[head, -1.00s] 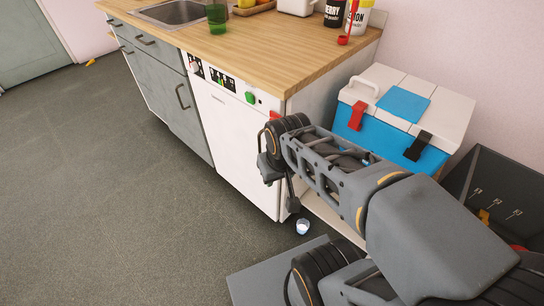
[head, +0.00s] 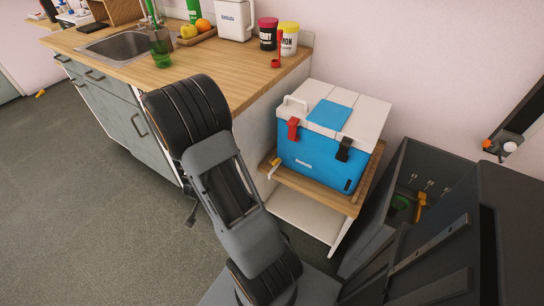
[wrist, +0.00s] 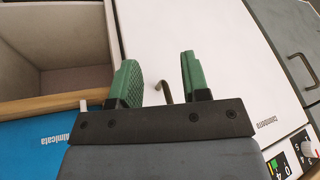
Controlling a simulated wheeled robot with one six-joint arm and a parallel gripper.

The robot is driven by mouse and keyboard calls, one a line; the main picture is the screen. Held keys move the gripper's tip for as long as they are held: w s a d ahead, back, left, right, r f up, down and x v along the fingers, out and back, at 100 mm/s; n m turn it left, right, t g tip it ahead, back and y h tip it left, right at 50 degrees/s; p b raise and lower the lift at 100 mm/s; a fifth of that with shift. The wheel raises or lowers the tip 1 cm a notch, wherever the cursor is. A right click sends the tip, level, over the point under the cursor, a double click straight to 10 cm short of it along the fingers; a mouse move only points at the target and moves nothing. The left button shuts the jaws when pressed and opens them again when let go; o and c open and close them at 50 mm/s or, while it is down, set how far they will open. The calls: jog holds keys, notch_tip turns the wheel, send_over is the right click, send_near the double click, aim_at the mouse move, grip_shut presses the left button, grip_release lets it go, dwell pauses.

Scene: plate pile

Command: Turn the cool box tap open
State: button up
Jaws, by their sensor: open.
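The blue cool box (head: 310,170) with a white lid stands on a small wooden-topped stand. Its tap (head: 274,163), a small yellowish and white piece, sticks out low at its left end, over the stand's edge. In the wrist view a blue wall of the cool box (wrist: 30,150) fills the lower left, and a small white piece shows at its edge, possibly part of the tap. My gripper (wrist: 160,85) has green fingers, apart and empty, beside the cool box. A thin bent brownish hook (wrist: 166,92) shows between the fingertips, behind them. In the head view my arm hides most of the gripper.
The wooden stand (head: 345,206) has an open white lower part. A kitchen counter (head: 190,62) with a sink stands at the left. A dark open crate (head: 425,168) stands right of the cool box. A white appliance front (wrist: 225,60) lies close to the fingers. Grey floor is free at left.

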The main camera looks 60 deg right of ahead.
jog(key=s+d+m+g+h, duration=0.2)
jog(key=s+d+m+h, duration=0.25)
jog(key=d, duration=0.25)
jog(key=m+g+h, duration=0.2)
jog(key=g+h, duration=0.2)
jog(key=h, duration=0.2)
send_near(275, 162)
jog(key=shift+y, duration=0.25)
jog(key=b+x, duration=0.2)
jog(key=x, duration=0.7)
jog(key=shift+w+d+r, duration=0.15)
jog(key=shift+r, duration=0.05)
grip_shut()
